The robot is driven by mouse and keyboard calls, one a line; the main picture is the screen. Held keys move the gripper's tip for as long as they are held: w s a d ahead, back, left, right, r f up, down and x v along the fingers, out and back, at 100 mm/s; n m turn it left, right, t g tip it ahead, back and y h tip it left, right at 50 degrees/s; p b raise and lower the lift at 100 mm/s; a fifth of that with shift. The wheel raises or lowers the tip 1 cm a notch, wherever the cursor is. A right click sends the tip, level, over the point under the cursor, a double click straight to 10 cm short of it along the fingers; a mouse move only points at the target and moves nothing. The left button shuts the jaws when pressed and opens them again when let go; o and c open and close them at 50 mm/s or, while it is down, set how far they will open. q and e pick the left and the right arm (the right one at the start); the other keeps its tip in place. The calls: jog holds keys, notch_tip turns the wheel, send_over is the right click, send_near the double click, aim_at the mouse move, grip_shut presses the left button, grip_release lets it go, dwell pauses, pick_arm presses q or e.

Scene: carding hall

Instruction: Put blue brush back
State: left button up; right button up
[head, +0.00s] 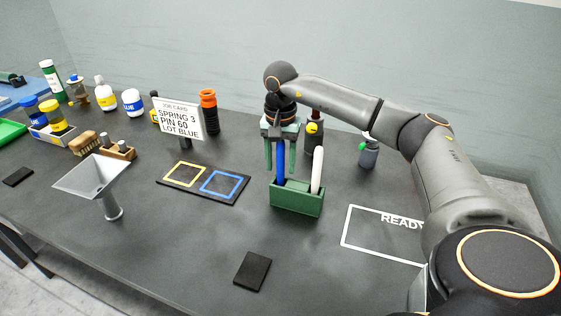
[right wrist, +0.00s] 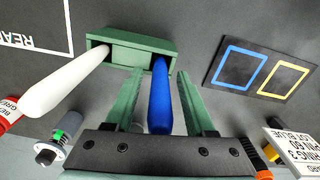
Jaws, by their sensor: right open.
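A blue brush (head: 281,162) stands upright with its lower end in a green holder (head: 297,203). It also shows in the right wrist view (right wrist: 160,105), rising from one slot of the holder (right wrist: 140,45). A white brush (head: 318,170) stands in the slot to its right in the head view. My right gripper (head: 281,168) points down over the blue brush. Its green fingers are open, one on each side of the blue handle, with gaps visible in the right wrist view. The brushes' lower ends are hidden in the holder. My left gripper is out of view.
A black board with yellow and blue squares (head: 204,184) lies left of the holder, and a READY outline (head: 346,225) lies to its right. A job card (head: 180,119), a metal funnel (head: 93,180) and several bottles stand further left. A dark pad (head: 252,271) lies in front.

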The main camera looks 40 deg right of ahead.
notch_tip(320, 180, up, 12)
jog(key=shift+r, duration=0.1)
dwell(0.4)
